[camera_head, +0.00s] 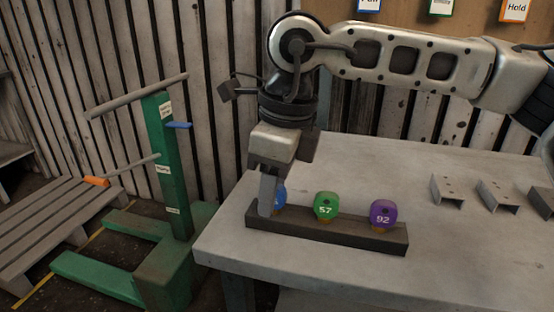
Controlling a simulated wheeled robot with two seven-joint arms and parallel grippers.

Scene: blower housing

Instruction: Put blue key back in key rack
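The key rack (345,235) is a long dark block near the table's front left edge. The blue key (281,197) is at its left end, mostly hidden behind a finger of my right gripper (270,194). My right gripper points down over that end, with its finger right at the blue key. Whether the fingers grip the key, and how deep the key sits in the rack, I cannot tell. A green key (325,205) marked 57 and a purple key (383,213) marked 92 stand upright in the rack. My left gripper is not in view.
Three grey metal brackets stand on the table (460,245) at the right, one of them here (447,190). A green stand (165,170) with bars and a wooden pallet (60,215) are on the floor at the left. The tabletop between rack and brackets is clear.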

